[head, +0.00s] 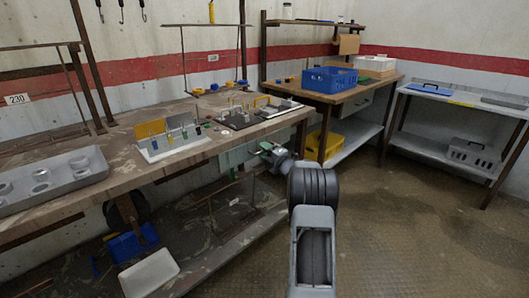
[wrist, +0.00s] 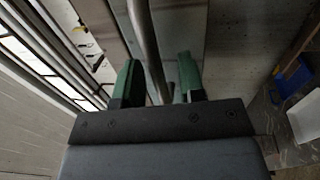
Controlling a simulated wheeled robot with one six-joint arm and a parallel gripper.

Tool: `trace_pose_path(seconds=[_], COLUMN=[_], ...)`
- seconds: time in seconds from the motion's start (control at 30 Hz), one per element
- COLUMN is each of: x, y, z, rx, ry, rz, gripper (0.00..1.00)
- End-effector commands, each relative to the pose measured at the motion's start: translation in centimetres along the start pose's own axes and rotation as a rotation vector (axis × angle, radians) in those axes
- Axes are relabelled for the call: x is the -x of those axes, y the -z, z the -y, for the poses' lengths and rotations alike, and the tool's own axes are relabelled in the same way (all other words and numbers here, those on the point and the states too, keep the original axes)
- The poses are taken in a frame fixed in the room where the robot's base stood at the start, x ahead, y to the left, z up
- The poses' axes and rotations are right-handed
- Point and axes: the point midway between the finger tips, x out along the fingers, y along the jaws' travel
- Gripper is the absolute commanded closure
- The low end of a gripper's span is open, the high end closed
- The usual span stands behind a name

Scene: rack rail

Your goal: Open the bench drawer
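The bench drawer (head: 232,158) shows as a pale grey-green front under the right end of the long wooden bench. It looks shut, but my arm hides part of it. My gripper (head: 266,148) is at the drawer front, below the bench edge. In the wrist view my gripper's green fingers (wrist: 160,80) stand apart. A round metal bar (wrist: 145,35), which looks like the drawer's handle, runs between them. I see gaps on both sides of the bar, so the fingers are not closed on it.
The bench top (head: 110,160) carries a grey tray (head: 55,182) and several racks. A lower shelf (head: 215,240) holds a blue bin (head: 132,243) and a white one (head: 150,273). A second bench (head: 340,95) stands at the back. The floor (head: 410,215) to the right is clear.

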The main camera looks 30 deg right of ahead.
Motion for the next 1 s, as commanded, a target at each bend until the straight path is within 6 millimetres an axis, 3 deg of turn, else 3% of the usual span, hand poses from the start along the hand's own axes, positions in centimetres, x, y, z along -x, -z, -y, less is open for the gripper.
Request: trace_pose_path(seconds=[0.27,0.67,1.0], x=[-0.10,-0.08,-0.07], y=[0.00,-0.01,-0.01], z=[-0.03,-0.03,-0.03], rx=[0.000,0.001,0.001], ry=[-0.001,-0.001,-0.001], rz=[0.000,0.000,0.000], gripper=[0.63,1.00,1.00])
